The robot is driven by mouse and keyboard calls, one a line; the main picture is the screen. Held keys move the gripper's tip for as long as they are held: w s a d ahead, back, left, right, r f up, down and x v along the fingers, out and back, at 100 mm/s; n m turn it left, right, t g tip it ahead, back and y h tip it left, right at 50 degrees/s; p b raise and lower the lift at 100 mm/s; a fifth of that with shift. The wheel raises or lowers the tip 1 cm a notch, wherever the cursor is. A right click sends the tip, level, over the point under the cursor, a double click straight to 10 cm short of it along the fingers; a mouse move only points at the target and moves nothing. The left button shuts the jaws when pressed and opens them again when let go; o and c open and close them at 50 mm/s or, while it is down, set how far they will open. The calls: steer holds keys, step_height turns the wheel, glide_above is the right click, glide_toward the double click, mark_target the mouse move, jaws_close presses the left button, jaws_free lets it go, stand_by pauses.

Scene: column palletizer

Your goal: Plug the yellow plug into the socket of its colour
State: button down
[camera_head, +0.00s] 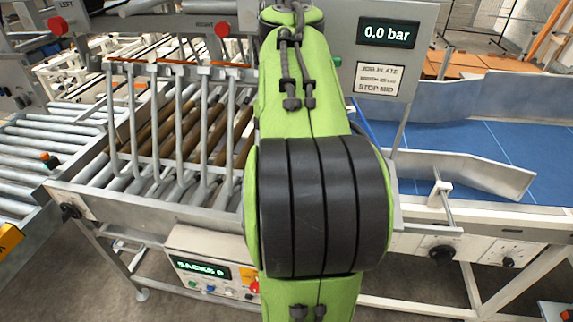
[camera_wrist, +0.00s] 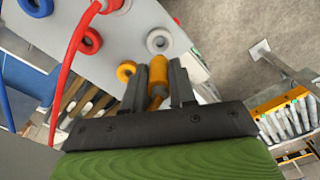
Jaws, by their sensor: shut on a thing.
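In the wrist view my gripper (camera_wrist: 155,83) is shut on the yellow plug (camera_wrist: 158,71), which sits between the two dark fingers with its end pointing at a light panel (camera_wrist: 120,42). A yellow ring-shaped socket (camera_wrist: 126,71) shows on the panel just left of the plug, partly covered by the left finger. The plug's end is apart from that ring in the picture and lies just below a grey-white socket (camera_wrist: 159,41). I cannot tell whether the plug touches the panel. In the head view my arm hides the gripper and the plug.
A red socket (camera_wrist: 90,40) and a blue one (camera_wrist: 36,5) are on the same panel; a red cable (camera_wrist: 67,75) hangs across it. In the head view a roller frame (camera_head: 180,140) stands left, a blue conveyor (camera_head: 500,150) right, and a control box (camera_head: 205,265) low in front.

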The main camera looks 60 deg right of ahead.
step_height(320, 180, up, 3)
steer(key=shift+r, duration=0.15)
steer(key=w+d+f, duration=0.3)
steer(key=d+f, duration=0.1)
steer(key=d, duration=0.4)
steer(key=shift+w+f, duration=0.2)
stand_by(0.6)
steer(key=shift+f, duration=0.45)
steer(key=shift+f+b, duration=1.55)
steer(key=shift+f, duration=0.8)
stand_by(1.8)
